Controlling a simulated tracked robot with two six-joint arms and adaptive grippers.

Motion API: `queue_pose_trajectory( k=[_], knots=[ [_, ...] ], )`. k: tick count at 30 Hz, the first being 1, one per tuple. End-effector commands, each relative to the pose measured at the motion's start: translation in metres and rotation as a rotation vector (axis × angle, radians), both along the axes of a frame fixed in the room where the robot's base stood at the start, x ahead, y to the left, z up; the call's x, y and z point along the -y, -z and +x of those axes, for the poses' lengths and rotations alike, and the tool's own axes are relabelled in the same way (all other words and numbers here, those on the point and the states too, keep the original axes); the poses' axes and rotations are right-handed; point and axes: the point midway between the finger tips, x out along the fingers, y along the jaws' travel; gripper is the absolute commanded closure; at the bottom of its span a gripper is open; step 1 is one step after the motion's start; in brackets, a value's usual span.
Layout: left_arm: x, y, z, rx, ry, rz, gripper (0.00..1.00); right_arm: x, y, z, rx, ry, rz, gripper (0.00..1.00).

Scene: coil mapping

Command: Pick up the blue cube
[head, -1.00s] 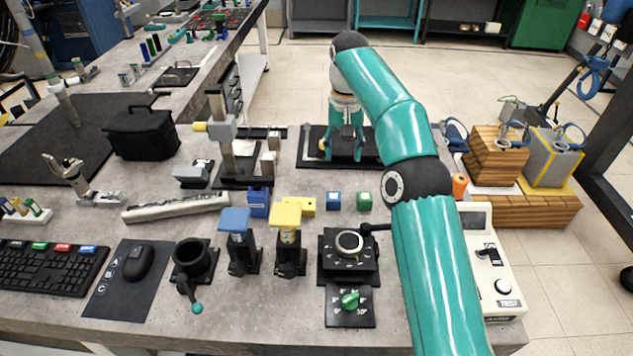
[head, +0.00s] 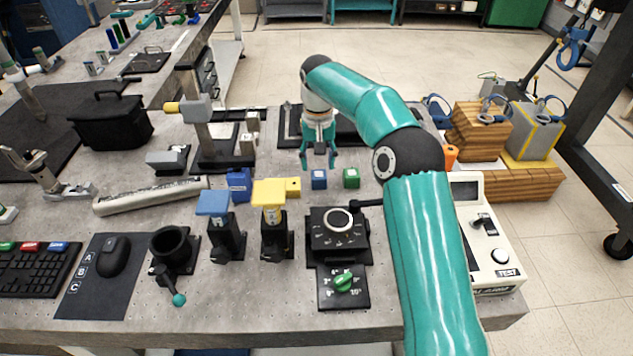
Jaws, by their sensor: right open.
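The blue cube (head: 319,179) sits on the grey metal table, just behind the black dial device. It looks small, with a pale mark on its face. My right gripper (head: 318,164) is open and empty, pointing down. Its fingers appear just behind and above the blue cube in the picture; I cannot tell the exact height gap. My left gripper is not in view.
A green cube (head: 351,178) sits close to the right of the blue cube. A yellow block (head: 293,187) and a larger blue block (head: 238,184) are to its left. The dial device (head: 338,232) stands in front. A black mat (head: 290,125) lies behind.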

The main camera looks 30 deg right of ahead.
Motion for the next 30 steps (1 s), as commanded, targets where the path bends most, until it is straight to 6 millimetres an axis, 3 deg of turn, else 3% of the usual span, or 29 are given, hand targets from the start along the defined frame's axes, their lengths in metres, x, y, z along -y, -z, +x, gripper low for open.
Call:
queue_pose_trajectory(
  k=[9,18,20,27,30],
  knots=[
    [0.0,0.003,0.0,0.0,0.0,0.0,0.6,0.001,0.042,-0.001,-0.004,0.0,0.001,0.46],
    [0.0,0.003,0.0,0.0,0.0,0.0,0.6,0.001,0.048,-0.001,-0.001,0.0,0.001,0.46],
    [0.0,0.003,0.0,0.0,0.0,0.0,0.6,0.001,0.048,-0.001,-0.001,0.0,0.001,0.53],
    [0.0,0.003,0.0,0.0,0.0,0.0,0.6,0.001,0.048,-0.001,-0.001,0.0,0.001,0.93],
    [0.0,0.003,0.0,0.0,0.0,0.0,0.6,0.001,0.048,-0.001,-0.001,0.0,0.001,0.95]
  ],
)
